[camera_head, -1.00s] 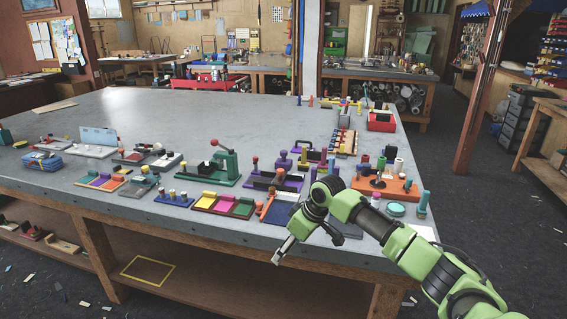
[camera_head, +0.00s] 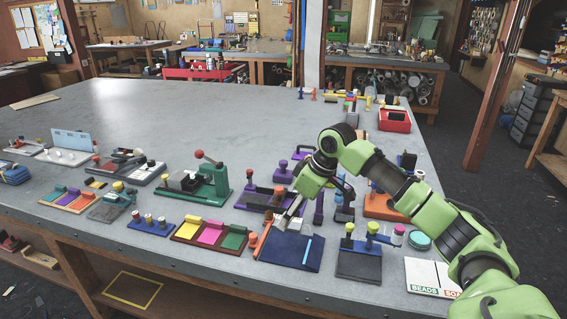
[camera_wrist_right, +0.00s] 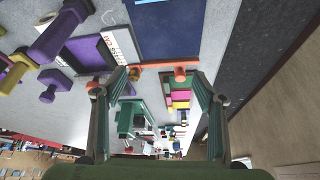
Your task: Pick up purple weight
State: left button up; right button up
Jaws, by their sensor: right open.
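Several purple pieces show, and I cannot tell for sure which is the weight. In the head view, a purple knobbed piece (camera_head: 283,173) stands behind the purple tray (camera_head: 250,196), and a purple post (camera_head: 318,208) stands right of my gripper. In the right wrist view, a large purple piece with a wide end (camera_wrist_right: 62,32) and a smaller purple piece (camera_wrist_right: 54,86) lie left of the fingers. My right gripper (camera_head: 288,220) hangs over the bench by the blue tray; in its wrist view the fingers (camera_wrist_right: 159,78) are apart with nothing held between them. My left gripper is out of view.
A blue tray (camera_head: 292,252) lies just below the gripper, with an orange-ended piece (camera_head: 262,238) beside it. The bench's back left is clear.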

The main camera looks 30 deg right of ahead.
aim_at(282, 175)
jog(key=i+l, duration=0.95)
